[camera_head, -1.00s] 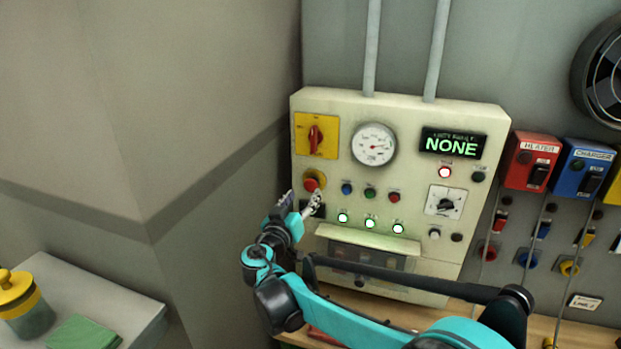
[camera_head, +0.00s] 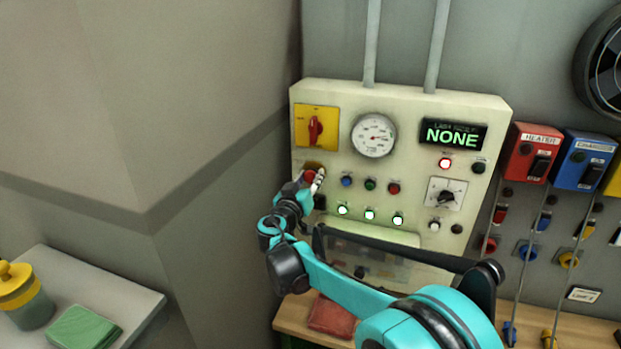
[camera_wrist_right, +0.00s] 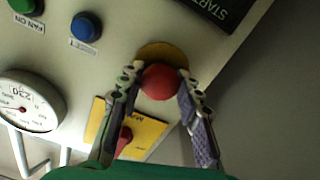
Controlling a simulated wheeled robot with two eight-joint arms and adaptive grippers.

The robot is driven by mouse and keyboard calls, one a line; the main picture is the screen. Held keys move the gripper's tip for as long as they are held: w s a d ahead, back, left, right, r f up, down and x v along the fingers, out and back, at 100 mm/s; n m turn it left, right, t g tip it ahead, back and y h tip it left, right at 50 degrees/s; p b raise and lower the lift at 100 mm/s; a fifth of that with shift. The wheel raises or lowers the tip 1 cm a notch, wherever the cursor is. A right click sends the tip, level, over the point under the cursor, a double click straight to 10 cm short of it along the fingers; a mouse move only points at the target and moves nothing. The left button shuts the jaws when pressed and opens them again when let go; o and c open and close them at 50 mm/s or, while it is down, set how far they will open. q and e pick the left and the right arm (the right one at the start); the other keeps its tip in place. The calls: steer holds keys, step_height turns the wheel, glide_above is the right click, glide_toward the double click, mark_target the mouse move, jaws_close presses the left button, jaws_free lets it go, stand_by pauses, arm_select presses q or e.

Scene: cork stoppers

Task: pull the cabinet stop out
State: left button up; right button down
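The cabinet stop is a red mushroom button (camera_head: 309,176) on a yellow collar, low on the left of the cream cabinet's front. It also shows in the right wrist view (camera_wrist_right: 160,82), with the yellow collar (camera_wrist_right: 162,52) behind it. My right gripper (camera_head: 310,180) is at the stop. In the right wrist view its two fingers (camera_wrist_right: 160,80) lie on either side of the red head, with their tips against its edges. It looks shut on the stop, with no clear gap on either side. My left gripper is in neither view.
A yellow plate with a red rotary switch (camera_head: 316,128) sits just above the stop, with a gauge (camera_head: 374,136) beside it. Small buttons (camera_head: 347,180) are close on the right. The display (camera_head: 454,136) reads NONE. A wall corner lies left of the cabinet.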

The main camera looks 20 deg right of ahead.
steer(key=shift+s+a, duration=0.4)
steer(key=shift+s, duration=0.15)
steer(key=c, duration=1)
jaws_free()
steer(key=shift+s, duration=0.1)
steer(key=v, duration=1.2)
